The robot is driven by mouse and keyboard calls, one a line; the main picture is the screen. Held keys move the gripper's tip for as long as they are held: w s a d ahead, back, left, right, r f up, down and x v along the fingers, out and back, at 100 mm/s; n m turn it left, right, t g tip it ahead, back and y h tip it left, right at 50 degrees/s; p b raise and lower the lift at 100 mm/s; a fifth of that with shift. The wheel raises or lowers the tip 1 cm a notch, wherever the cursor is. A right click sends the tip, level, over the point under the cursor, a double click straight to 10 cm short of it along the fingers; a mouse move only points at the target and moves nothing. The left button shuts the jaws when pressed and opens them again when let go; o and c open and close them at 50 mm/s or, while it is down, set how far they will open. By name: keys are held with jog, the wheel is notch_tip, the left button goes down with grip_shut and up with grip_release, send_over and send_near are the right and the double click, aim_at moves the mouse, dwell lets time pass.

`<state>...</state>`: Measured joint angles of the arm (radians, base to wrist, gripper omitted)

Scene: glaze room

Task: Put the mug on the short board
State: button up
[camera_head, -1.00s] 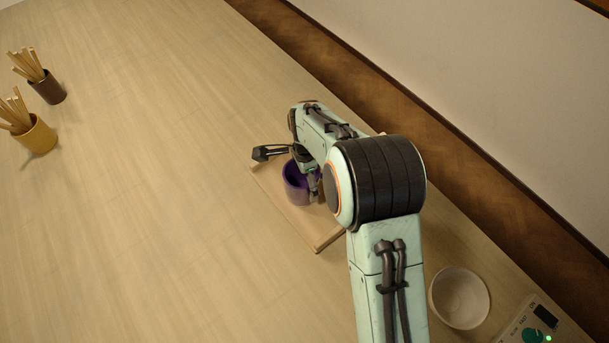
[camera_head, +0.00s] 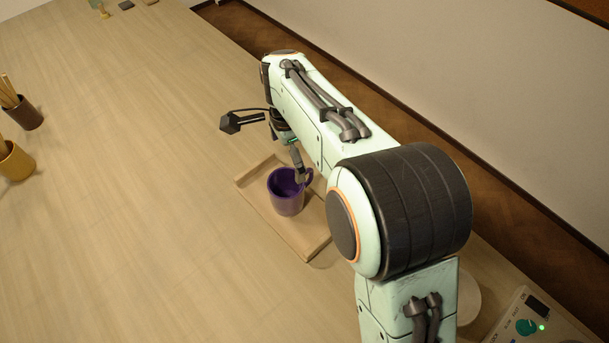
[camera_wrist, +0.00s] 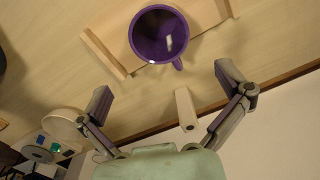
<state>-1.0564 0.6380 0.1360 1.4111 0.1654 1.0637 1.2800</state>
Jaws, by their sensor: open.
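The purple mug (camera_head: 287,197) stands upright on a light wooden board (camera_head: 310,246) with raised edge strips. Its handle is on the right in the head view, near my gripper. In the wrist view the mug (camera_wrist: 148,50) shows from above, open and empty, with the board (camera_wrist: 103,56) under and around it. My gripper (camera_head: 297,163) is just above and behind the mug, partly hidden by my arm. In the wrist view the two fingers (camera_wrist: 165,88) are wide apart with nothing between the tips, and the mug lies beyond them, apart. The board's right part is hidden by my arm.
A brown cup (camera_head: 24,115) and a yellow cup (camera_head: 16,163) with sticks stand at the left. A pale bowl (camera_head: 468,299) is partly hidden behind my arm, near a control box (camera_head: 525,318). A pale bar (camera_wrist: 186,110) shows in the wrist view.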

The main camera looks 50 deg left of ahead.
jog(key=shift+r, duration=0.15)
jog(key=w+d+r+n, duration=0.1)
jog(key=w+d+r, duration=0.15)
jog(key=d, duration=0.65)
jog(key=w+d+r, duration=0.1)
jog(key=d+r, duration=0.2)
jog(key=d, duration=0.6)
jog(key=w+d+r+n, duration=0.1)
jog(key=d+r, duration=0.2)
jog(key=d, duration=0.6)
jog(key=s+d+f+n, duration=0.2)
jog(key=s+d+f, duration=0.1)
jog(key=s+d, duration=0.8)
jog(key=shift+s+d+y, duration=0.25)
jog(key=shift+d+y, duration=0.05)
jog(key=shift+d, duration=0.4)
